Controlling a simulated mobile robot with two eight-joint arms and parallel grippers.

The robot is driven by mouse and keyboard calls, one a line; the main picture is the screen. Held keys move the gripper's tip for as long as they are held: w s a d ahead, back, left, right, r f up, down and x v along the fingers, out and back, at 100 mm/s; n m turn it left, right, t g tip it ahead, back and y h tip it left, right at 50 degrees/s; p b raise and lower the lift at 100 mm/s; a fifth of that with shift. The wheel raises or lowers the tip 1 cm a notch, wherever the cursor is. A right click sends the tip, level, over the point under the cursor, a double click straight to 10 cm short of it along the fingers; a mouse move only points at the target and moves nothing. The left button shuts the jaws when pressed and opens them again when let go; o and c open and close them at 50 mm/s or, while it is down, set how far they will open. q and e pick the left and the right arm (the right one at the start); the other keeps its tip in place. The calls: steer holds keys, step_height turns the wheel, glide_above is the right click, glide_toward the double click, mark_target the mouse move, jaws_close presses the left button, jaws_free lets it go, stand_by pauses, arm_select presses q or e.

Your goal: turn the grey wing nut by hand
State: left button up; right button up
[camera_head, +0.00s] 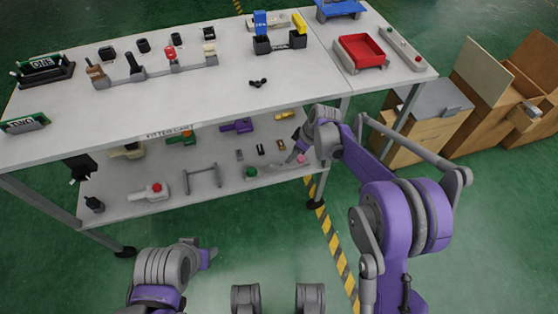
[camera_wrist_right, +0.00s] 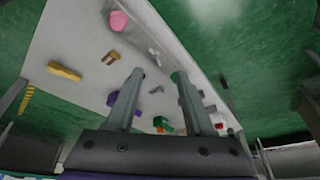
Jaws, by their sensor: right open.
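A small dark grey two-winged piece (camera_head: 258,83), which looks like the wing nut, sits on the bare front part of the upper tabletop. My right gripper (camera_head: 299,160) is at the right end of the lower shelf, below and to the right of that piece and apart from it. In the right wrist view the two fingers (camera_wrist_right: 158,77) are spread with nothing held between them. The wing nut cannot be made out in that view. My left gripper (camera_head: 210,252) is low in front of the shelf, over the floor; its jaw opening is not clear.
The lower shelf (camera_head: 215,183) holds a pink knob (camera_wrist_right: 118,20), a purple piece (camera_head: 238,125), a yellow piece (camera_head: 284,115) and a grey handle bar (camera_head: 202,178). A lever rack (camera_head: 155,74) and a red tray (camera_head: 362,52) stand on the tabletop. Cardboard boxes (camera_head: 500,85) stand right.

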steer(key=n, duration=0.2)
glide_toward(277, 165)
steer(key=shift+g, duration=0.3)
steer(key=x, duration=0.5)
steer(key=b+x, duration=0.1)
steer(key=x, duration=0.1)
steer(key=shift+w+a+f, duration=0.1)
steer(key=shift+w+f, duration=0.15)
steer(key=shift+w, duration=0.15)
steer(key=shift+y, duration=0.3)
steer(key=shift+c, duration=0.3)
jaws_close()
